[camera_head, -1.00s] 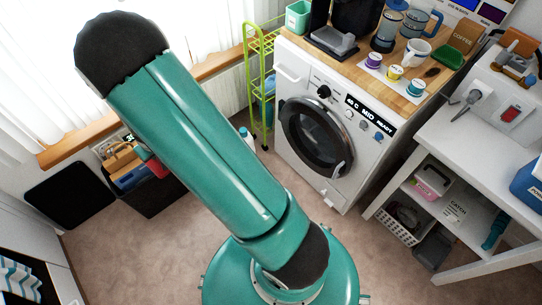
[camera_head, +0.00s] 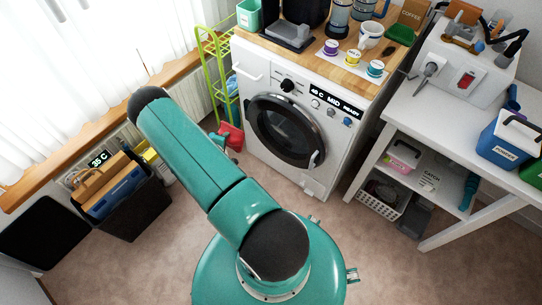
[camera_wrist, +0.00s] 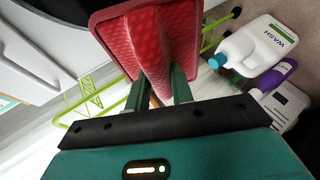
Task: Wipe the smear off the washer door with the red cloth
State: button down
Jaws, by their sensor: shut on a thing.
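The washer (camera_head: 260,75) stands at the back centre, with its round dark door (camera_head: 285,130) closed and facing me. I cannot make out a smear on the door. The red cloth (camera_head: 230,137) shows just left of the washer's front, low beside the green rack. In the wrist view my gripper (camera_wrist: 162,88) is shut on the red cloth (camera_wrist: 165,40), which has a flat padded face and a raised part between the two fingers. In the head view my arm hides most of the gripper. The cloth appears apart from the door.
A green wire rack (camera_head: 215,65) stands left of the washer. A black bin of items (camera_head: 140,215) sits by the window wall. A white table (camera_head: 430,120) is at the right. The wrist view shows a white wash bottle (camera_wrist: 262,45). Floor before the washer is clear.

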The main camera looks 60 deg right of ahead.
jog(key=s+d+f+n+h, duration=0.1)
jog(key=s+d+f+h, duration=0.2)
jog(key=s, duration=0.7)
jog(key=s+d+f+n+h, duration=0.1)
jog(key=s+d+f+h, duration=0.15)
jog(key=s, duration=0.75)
jog(key=s+x, duration=0.1)
jog(key=x, duration=0.5)
jog(key=shift+s+d+f, duration=0.2)
jog(key=shift+s+f, duration=0.05)
jog(key=shift+s+d, duration=0.15)
jog(key=shift+d, duration=0.75)
jog(key=shift+w+d, duration=0.15)
jog(key=shift+w, duration=1.7)
jog(key=shift+t, duration=0.3)
jog(key=shift+w+d, duration=0.25)
jog(key=shift+w, duration=0.7)
jog(key=shift+w+d, duration=0.25)
jog(key=shift+w, duration=0.75)
jog(key=shift+w+d, duration=0.2)
jog(key=shift+w, duration=1.45)
jog(key=shift+d, duration=0.1)
